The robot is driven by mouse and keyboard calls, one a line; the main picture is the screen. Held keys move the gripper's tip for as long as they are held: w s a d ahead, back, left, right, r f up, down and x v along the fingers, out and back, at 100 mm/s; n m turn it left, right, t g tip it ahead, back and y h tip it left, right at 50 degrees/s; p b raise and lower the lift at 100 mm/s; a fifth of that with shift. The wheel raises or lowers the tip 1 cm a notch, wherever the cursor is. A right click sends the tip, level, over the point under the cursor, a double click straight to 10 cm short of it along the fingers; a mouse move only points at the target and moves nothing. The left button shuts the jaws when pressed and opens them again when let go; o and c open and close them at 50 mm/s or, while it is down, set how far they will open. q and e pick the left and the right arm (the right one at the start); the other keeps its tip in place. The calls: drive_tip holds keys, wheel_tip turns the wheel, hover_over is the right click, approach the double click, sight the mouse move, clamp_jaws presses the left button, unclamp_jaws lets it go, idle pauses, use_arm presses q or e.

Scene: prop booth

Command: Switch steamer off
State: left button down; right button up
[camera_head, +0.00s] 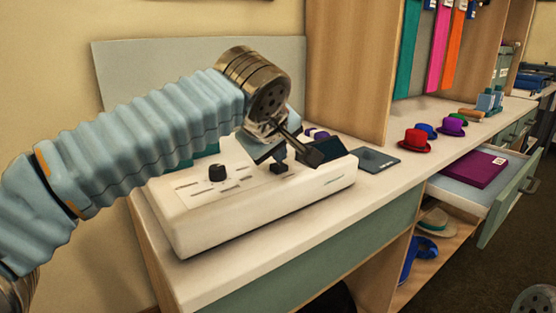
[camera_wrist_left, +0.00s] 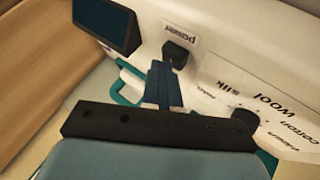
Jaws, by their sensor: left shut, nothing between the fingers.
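The steamer (camera_head: 270,207) is a long white box on the counter, with a dark round dial (camera_head: 217,172) on its sloped top. In the left wrist view, fabric words such as wool and silk surround the dial (camera_wrist_left: 243,118). A black power switch (camera_head: 279,168) sits farther right; it also shows in the left wrist view (camera_wrist_left: 176,53) beside a "power" label. A dark screen (camera_head: 323,150) stands at the right end. My left gripper (camera_head: 279,157) is shut and empty, its fingertips (camera_wrist_left: 161,68) close by the switch. I cannot tell whether they touch.
A dark flat pad (camera_head: 375,160) lies right of the steamer. Small hats, including a red one (camera_head: 415,140), stand farther along the counter. An open drawer (camera_head: 478,205) holding a purple box (camera_head: 473,170) juts out at the right. A wooden partition (camera_head: 348,75) rises behind.

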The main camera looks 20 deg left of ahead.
sight(277, 167)
use_arm(q)
drive_tip(key=shift+r, duration=0.1)
wheel_tip(277, 167, up, 6)
drive_tip(key=p, duration=0.5)
drive_tip(key=shift+r, duration=0.1)
idle(0.4)
